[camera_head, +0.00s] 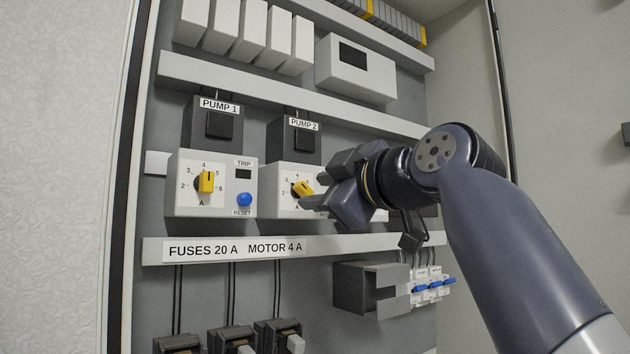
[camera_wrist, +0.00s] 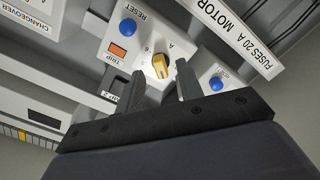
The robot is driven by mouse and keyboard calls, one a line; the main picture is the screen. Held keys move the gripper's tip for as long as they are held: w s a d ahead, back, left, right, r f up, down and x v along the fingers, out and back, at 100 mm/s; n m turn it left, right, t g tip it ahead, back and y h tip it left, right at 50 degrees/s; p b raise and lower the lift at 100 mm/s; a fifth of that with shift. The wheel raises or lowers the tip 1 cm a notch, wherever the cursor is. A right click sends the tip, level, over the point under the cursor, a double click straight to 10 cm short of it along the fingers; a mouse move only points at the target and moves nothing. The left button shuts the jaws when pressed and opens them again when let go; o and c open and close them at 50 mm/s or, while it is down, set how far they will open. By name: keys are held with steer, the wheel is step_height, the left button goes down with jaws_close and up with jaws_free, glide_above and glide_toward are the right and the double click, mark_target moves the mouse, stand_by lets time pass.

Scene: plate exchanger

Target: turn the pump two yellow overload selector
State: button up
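The pump two yellow overload selector (camera_head: 302,188) is a small knob on the white relay under the PUMP 2 label (camera_head: 303,124). In the head view it lies tilted, partly beside my fingers. In the wrist view the yellow selector (camera_wrist: 160,66) shows just beyond the gap between my fingertips. My gripper (camera_head: 317,190) is open around the line of the knob; its two dark fingers stand apart in the wrist view (camera_wrist: 160,84). I cannot tell whether a finger touches the knob. My gripper hides the right part of this relay in the head view.
The pump one relay (camera_head: 180,205), with its yellow selector (camera_head: 206,182) and blue reset button (camera_head: 244,199), stands at left. In the wrist view the pump two relay shows an orange trip window (camera_wrist: 119,50) and blue reset button (camera_wrist: 127,27). A labelled rail (camera_head: 345,245) runs below.

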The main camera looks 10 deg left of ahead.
steer(key=shift+x, duration=1.05)
jaws_close()
